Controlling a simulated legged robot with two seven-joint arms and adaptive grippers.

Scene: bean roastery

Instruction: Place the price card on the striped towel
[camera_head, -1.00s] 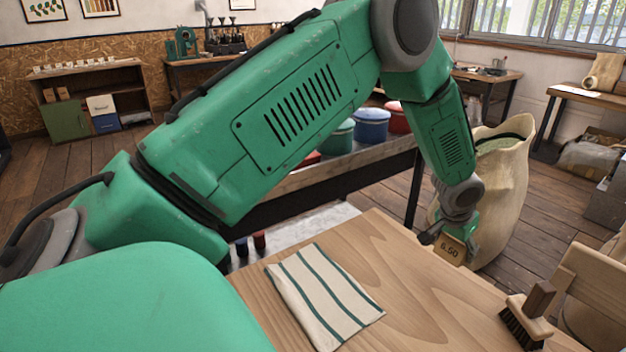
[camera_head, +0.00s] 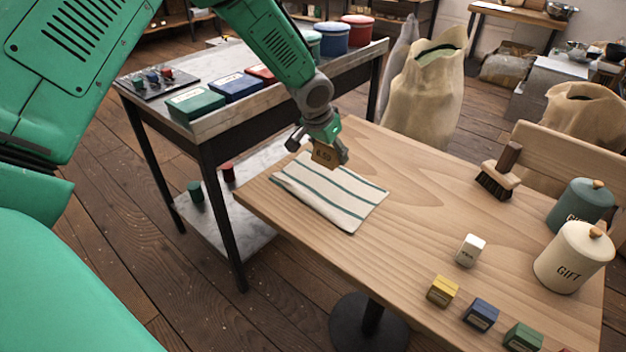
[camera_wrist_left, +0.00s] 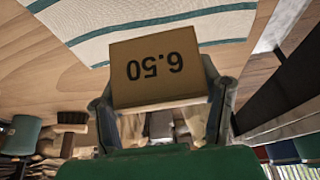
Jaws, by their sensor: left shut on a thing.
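The price card (camera_head: 324,154) is a small brown card reading 6.50. My left gripper (camera_head: 322,140) is shut on it and holds it over the far edge of the striped towel. The card also shows large between the fingers in the left wrist view (camera_wrist_left: 160,72), its print upside down. The striped towel (camera_head: 335,195), cream with green stripes, lies flat on the wooden table (camera_head: 420,215); part of it shows at the top of the left wrist view (camera_wrist_left: 120,22). I cannot tell the exact gap between card and towel. My right gripper is not in view.
A brush (camera_head: 499,172), a white block (camera_head: 470,250), several small coloured boxes, including a yellow one (camera_head: 442,291), and a GIFT canister (camera_head: 573,258) stand to the right. A dark metal-framed table (camera_head: 205,128) with tins stands behind left. The table's middle is clear.

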